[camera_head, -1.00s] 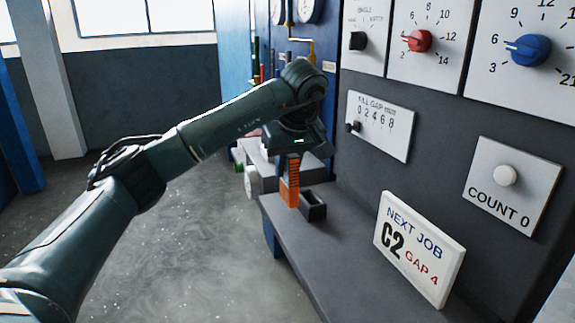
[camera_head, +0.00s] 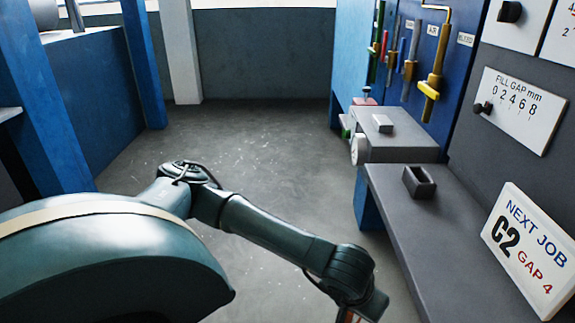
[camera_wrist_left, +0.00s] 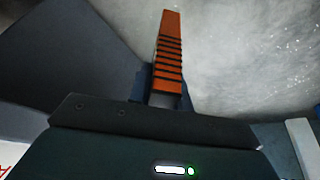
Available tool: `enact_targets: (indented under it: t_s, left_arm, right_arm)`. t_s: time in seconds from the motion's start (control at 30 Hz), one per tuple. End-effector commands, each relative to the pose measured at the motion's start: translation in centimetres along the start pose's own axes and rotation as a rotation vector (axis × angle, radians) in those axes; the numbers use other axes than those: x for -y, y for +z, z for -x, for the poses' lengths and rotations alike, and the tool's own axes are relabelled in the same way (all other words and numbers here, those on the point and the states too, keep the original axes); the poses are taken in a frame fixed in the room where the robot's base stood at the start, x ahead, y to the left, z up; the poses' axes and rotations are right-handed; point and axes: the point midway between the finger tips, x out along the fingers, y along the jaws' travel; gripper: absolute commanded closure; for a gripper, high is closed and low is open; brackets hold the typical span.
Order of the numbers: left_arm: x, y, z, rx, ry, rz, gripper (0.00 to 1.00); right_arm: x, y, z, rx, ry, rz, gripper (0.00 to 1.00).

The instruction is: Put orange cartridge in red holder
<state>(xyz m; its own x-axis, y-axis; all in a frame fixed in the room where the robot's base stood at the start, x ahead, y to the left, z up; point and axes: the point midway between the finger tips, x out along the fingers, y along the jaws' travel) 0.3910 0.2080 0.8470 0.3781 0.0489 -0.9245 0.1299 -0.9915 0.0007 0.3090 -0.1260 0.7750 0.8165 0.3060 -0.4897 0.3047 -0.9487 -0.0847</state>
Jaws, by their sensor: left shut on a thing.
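The orange cartridge (camera_wrist_left: 168,50), with dark ribs, extends from my left gripper (camera_wrist_left: 165,98) in the left wrist view, over the grey floor. The gripper is shut on it. In the head view only a sliver of orange shows (camera_head: 346,317) below my left wrist at the bottom edge; the fingers are cut off. A small red piece (camera_head: 365,101) sits at the far end of the bench, beside a green piece (camera_head: 345,124); I cannot tell whether it is the red holder. My right gripper is not in view.
A dark open holder (camera_head: 420,184) stands empty on the grey bench (camera_head: 420,225). A white sign (camera_head: 528,250) stands at the bench's right. A grey raised block (camera_head: 395,147) is behind. Coloured valves and pipes line the blue cabinet (camera_head: 400,112). The floor left is clear.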

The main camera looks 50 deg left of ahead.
Motion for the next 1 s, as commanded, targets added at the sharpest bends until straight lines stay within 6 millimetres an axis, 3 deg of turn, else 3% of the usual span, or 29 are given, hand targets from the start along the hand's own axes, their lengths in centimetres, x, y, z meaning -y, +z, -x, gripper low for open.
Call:
enact_targets:
  t_s: [0.03, 0.23, 0.57, 0.83, 0.9, 1.0]
  left_arm:
    - [-0.2, 1.5, -0.8, 0.006, 0.011, -0.029, 1.0]
    - [-1.1, 5.7, -3.3, 0.004, 0.056, -0.129, 1.0]
    - [-1.9, 5.2, -3.0, -0.005, 0.069, -0.132, 1.0]
    - [-0.9, 5.3, -3.1, 0.003, 0.051, -0.117, 1.0]
    - [-0.9, 4.2, -1.1, -0.003, 0.049, -0.12, 1.0]
    - [-0.9, 3.6, 0.3, -0.003, 0.048, -0.121, 1.0]
  right_arm:
    - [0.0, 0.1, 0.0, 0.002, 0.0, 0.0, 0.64]
    - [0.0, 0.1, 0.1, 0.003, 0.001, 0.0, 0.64]
    - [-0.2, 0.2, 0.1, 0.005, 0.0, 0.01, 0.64]
    - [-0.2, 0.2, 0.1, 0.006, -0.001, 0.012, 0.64]
    - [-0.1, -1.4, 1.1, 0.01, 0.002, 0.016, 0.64]
    - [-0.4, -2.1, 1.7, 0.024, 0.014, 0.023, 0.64]
